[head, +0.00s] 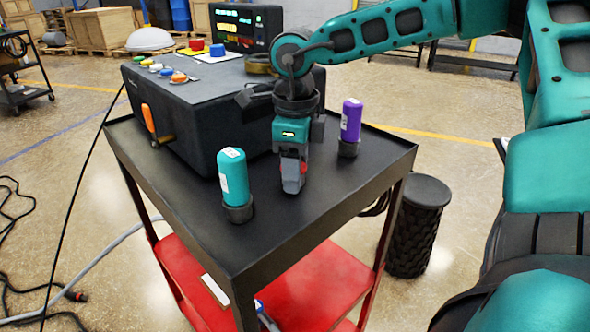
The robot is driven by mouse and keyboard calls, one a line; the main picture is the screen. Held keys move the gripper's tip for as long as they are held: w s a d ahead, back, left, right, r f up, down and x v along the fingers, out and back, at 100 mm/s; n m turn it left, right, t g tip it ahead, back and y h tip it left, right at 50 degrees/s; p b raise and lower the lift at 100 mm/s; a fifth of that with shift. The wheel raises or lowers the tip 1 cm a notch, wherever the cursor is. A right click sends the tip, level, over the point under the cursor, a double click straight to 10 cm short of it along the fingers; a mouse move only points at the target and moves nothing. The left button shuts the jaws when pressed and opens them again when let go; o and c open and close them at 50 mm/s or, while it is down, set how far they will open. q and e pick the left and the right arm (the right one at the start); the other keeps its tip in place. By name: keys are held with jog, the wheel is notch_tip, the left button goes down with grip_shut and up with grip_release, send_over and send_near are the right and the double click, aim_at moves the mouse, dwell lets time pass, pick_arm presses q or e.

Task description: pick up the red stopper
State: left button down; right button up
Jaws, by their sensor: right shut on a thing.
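My right gripper (292,186) points down just above or at the black cart top, between the teal bottle and the purple bottle. It is shut on a small red piece, the red stopper (304,169), which is mostly hidden by the grey fingers. I cannot tell whether the stopper touches the cart top. My left gripper is not in view.
The teal bottle (232,178) and purple bottle (351,121) stand in dark holders on the cart top (270,233). A black furnace box (190,112) with colored buttons and an orange-handled tool (150,120) is behind left. The front corner is clear.

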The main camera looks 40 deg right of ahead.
notch_tip(320, 180, up, 20)
jog(key=shift+f+p, duration=0.15)
jog(key=shift+p, duration=0.5)
